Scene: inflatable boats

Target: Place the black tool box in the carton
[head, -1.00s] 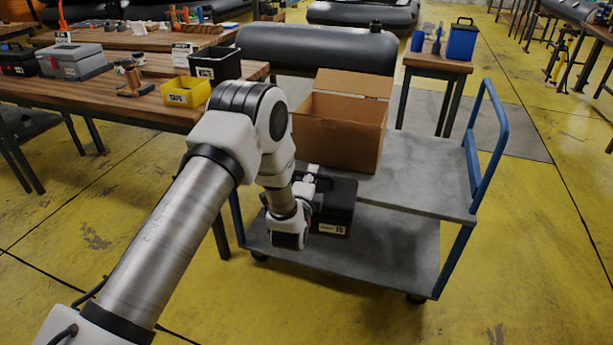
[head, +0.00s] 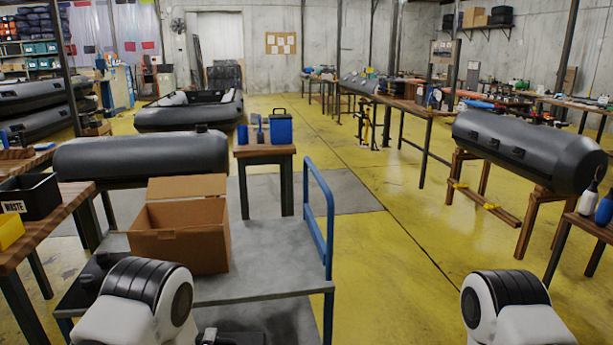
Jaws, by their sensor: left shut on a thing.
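The open brown carton (head: 182,246) stands on the grey top deck of the cart in the head view, with its back flap raised. My left arm comes in from the lower left. Only a small part of my left gripper (head: 209,337) shows at the bottom edge, in front of the cart deck. It is shut on the black tool box (head: 246,339), of which only a dark strip shows; the rest is cut off by the frame. The tool box is outside the carton, on the near side. My right arm shows at the lower right, but its gripper is out of view.
The cart (head: 285,262) has a blue handle (head: 328,215) on its right. A dark object (head: 97,268) lies left of the carton, partly hidden by my arm. A small table (head: 265,153) stands behind. Yellow floor right of the cart is open.

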